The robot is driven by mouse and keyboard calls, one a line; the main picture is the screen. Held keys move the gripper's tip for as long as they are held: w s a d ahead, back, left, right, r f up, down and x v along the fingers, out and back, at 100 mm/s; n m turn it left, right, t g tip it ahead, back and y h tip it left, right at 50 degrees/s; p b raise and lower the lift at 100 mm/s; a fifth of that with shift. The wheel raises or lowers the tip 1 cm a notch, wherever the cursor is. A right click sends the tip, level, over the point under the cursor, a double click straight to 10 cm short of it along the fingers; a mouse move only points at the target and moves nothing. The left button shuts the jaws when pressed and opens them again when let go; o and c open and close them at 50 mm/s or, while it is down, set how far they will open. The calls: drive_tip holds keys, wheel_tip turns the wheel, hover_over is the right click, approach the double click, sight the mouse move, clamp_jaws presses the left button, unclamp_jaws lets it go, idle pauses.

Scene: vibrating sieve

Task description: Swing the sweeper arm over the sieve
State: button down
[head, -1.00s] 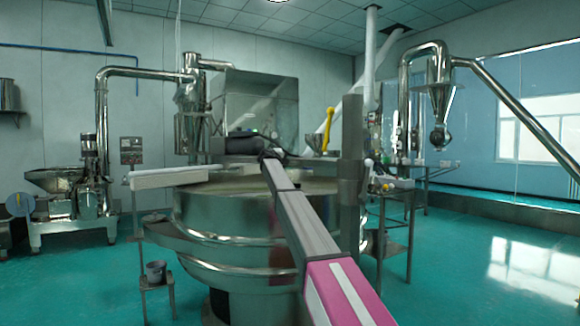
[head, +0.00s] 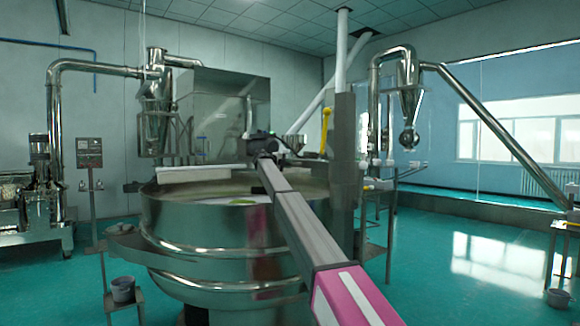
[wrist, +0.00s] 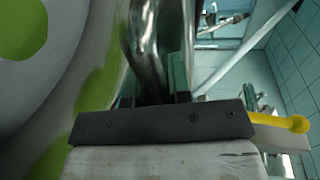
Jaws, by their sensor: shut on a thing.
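The round steel sieve (head: 215,240) stands in front of me in the head view, with a green patch (head: 250,198) inside its rim. The sieve's pale surface with green patches (wrist: 95,95) fills the left of the wrist view. My gripper (head: 262,140) is over the sieve, at the end of my pink and grey arm. In the wrist view my gripper (wrist: 152,95) is shut on a shiny curved metal bar (wrist: 146,50), seemingly the sweeper arm. Its grip point is partly hidden by the dark gripper body, and in the head view my gripper hides the bar.
A white bar (head: 195,173) lies across the sieve's left rim. A grey post (head: 343,150) and a yellow handle (head: 326,125) stand right of the sieve. A small bucket (head: 123,289) sits at lower left. Open green floor lies right.

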drive_tip(key=shift+w+d, duration=0.15)
drive_tip(key=shift+d, duration=0.05)
drive_tip(key=c, duration=1.2)
unclamp_jaws()
drive_tip(key=shift+o, duration=0.7)
drive_tip(key=shift+w+r, duration=0.1)
drive_tip(key=v, duration=1.1)
drive_tip(key=shift+f, duration=0.25)
